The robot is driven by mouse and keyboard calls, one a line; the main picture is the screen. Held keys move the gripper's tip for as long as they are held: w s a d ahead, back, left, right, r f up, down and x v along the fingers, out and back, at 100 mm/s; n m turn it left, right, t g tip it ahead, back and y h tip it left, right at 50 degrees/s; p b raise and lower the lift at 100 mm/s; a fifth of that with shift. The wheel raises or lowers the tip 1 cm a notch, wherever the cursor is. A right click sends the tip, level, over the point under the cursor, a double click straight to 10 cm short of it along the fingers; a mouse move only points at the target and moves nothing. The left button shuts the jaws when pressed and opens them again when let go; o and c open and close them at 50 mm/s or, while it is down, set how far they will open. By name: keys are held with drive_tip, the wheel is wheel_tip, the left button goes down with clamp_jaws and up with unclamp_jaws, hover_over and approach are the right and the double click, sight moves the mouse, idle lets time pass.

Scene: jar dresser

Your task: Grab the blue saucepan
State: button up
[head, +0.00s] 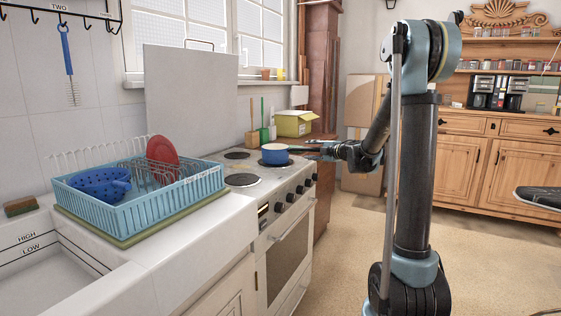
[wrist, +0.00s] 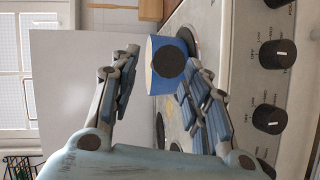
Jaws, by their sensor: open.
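The blue saucepan (head: 275,156) stands upright on the stove top, with a pale inside. My gripper (head: 303,150) is just to the right of it in the head view, reaching in over the stove from the right. In the wrist view the saucepan (wrist: 160,84) lies ahead, at the gap between the two spread fingertips of my gripper (wrist: 164,60). A dark round shape, perhaps the handle seen end-on, covers part of the pan there. The fingers are open and hold nothing. I cannot tell whether the right-hand finger touches the pan.
The stove (head: 290,235) has a row of dark knobs (wrist: 278,55) along its front. A blue dish rack (head: 150,212) with a red plate (head: 162,153) stands left on the counter. Open floor lies to the right.

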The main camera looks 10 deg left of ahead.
sight(305, 149)
drive_tip(key=shift+x, duration=2.6)
clamp_jaws()
